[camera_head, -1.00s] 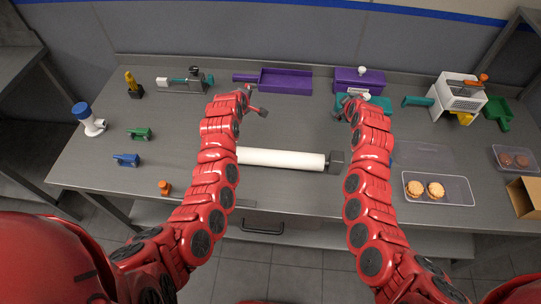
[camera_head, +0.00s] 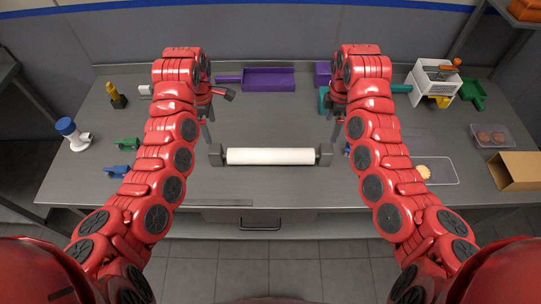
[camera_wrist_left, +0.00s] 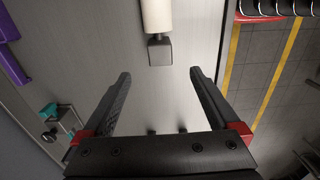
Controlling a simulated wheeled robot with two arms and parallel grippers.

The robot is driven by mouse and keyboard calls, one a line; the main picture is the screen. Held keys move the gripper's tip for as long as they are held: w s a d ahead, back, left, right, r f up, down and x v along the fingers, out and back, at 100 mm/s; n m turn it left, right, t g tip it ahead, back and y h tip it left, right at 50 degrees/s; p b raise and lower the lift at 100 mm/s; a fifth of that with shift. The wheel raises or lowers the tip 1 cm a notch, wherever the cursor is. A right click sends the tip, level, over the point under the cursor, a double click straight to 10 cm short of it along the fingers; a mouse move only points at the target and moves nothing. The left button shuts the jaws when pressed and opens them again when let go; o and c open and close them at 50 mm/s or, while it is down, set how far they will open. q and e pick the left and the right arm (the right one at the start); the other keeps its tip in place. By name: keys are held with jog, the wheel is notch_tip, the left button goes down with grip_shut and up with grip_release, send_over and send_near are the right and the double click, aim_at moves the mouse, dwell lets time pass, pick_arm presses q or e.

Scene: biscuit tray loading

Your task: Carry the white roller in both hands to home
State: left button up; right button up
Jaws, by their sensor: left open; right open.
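The white roller (camera_head: 270,156) lies across the middle of the table, with a dark grey block at each end. My left gripper (camera_head: 208,132) is open above and just behind the roller's left end block. In the left wrist view the roller (camera_wrist_left: 157,15) and its end block (camera_wrist_left: 160,50) lie in line with the gap, just beyond the open, empty fingers of my left gripper (camera_wrist_left: 160,72). My right gripper (camera_head: 334,130) is open near the roller's right end block, partly hidden by my arm. Neither gripper visibly touches the roller. No place marked home can be made out.
A purple tray (camera_head: 269,80) stands at the back. Blue and green tools, a white-and-blue item (camera_head: 72,133) and a yellow tool (camera_head: 117,96) are at the left. A clear tray (camera_head: 440,171) with a biscuit, a cardboard box (camera_head: 514,171) and a white machine (camera_head: 432,82) are at the right.

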aim_at(218, 156)
pick_arm(q)
notch_tip(218, 156, down, 17)
pick_arm(e)
notch_tip(218, 156, down, 17)
pick_arm(q)
grip_shut()
pick_arm(e)
grip_shut()
jog(key=shift+r, duration=0.1)
